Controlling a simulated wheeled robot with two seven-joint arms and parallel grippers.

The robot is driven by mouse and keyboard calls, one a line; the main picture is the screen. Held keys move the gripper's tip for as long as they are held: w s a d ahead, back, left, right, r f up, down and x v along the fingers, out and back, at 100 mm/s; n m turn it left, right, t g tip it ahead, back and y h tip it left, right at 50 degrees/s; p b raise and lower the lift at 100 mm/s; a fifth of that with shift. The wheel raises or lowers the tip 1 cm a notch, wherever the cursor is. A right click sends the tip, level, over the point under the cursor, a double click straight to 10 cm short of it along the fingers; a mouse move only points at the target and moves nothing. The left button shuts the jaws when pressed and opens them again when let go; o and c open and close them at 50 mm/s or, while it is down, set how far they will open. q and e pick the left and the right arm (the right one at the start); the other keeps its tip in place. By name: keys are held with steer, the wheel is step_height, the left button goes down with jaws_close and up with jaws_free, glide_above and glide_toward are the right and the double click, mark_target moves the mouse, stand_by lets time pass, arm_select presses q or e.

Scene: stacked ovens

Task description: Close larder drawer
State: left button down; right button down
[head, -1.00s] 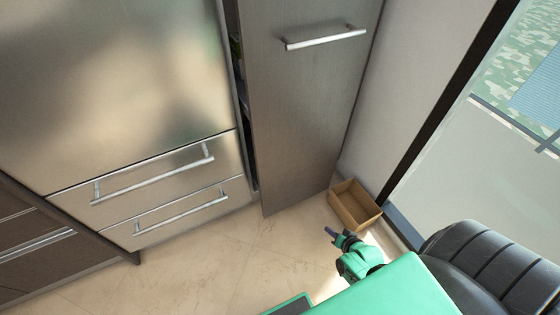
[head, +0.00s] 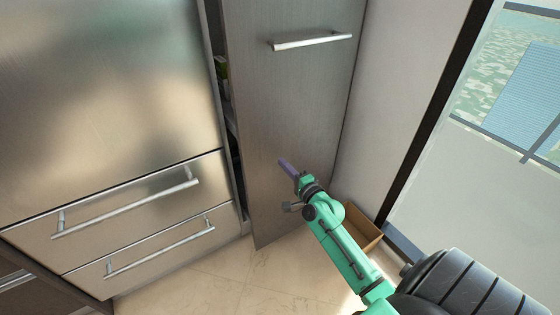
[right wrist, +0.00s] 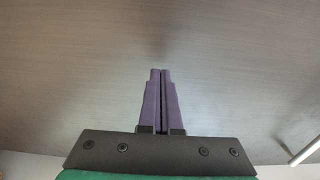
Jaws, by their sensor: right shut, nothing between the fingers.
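The larder drawer (head: 290,95) is a tall grey front with a horizontal bar handle (head: 312,41) near its top. It stands out a little from the cabinet, with a dark gap along its left side. My right gripper (head: 284,164) is in front of the lower middle of this front, below the handle. In the right wrist view its purple fingers (right wrist: 160,75) are shut together and empty, pointing at the grey front (right wrist: 80,60). I cannot tell whether the tips touch it. My left gripper is not in view.
Stainless drawers (head: 130,215) with bar handles stand to the left. A brown open box (head: 365,233) sits on the floor by the wall, partly behind my right arm. A window is at the right. The tiled floor (head: 210,280) is clear.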

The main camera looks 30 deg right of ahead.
steer(key=shift+w, duration=1.4)
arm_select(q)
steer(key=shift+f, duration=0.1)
